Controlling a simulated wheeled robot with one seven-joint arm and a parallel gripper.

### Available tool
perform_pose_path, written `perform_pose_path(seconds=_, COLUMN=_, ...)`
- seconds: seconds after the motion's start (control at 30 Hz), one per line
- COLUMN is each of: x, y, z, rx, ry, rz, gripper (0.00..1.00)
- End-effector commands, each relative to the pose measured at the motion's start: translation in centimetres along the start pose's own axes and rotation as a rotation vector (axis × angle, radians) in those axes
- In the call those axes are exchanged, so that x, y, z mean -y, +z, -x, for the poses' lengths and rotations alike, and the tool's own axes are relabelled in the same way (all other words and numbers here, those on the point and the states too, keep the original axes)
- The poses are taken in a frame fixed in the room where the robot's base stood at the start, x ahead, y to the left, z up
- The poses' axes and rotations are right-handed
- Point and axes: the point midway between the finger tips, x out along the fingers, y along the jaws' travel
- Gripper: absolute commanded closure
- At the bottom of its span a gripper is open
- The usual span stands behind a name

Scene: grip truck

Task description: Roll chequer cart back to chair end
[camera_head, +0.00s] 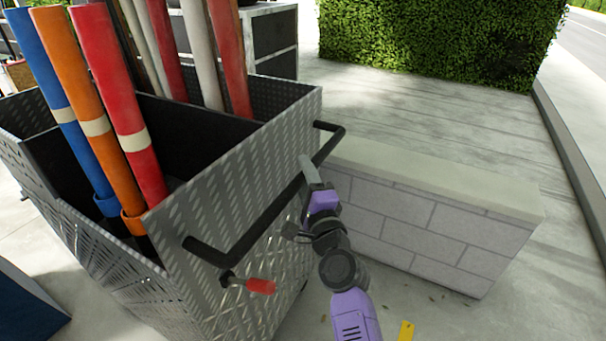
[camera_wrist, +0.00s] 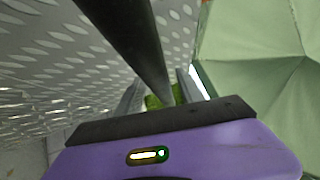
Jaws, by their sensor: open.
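The chequer cart (camera_head: 235,170) is a grey chequer-plate bin on the left of the head view. Its plate also fills the left of the wrist view (camera_wrist: 50,70). A black bar handle (camera_head: 262,222) runs along its near right side and crosses the wrist view (camera_wrist: 130,40). My gripper (camera_head: 306,172) is at the far half of this handle, with its fingers open. In the wrist view the bar runs down between the two fingers. Whether they touch it cannot be told. I cannot make out a chair in either view.
Blue, orange and red rolls (camera_head: 95,125) stand in the cart. A red-gripped lever (camera_head: 260,286) sits below the handle. A low block wall (camera_head: 425,225) stands close right of my gripper. A hedge (camera_head: 440,40) is behind. Paving (camera_head: 420,110) lies clear beyond the wall.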

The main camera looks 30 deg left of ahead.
Motion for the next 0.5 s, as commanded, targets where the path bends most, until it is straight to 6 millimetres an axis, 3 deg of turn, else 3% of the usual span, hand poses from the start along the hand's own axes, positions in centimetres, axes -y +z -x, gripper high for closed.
perform_pose_path(seconds=0.5, x=-0.1, y=0.1, z=6.7, rx=0.001, ry=0.002, rz=-0.001, gripper=0.55)
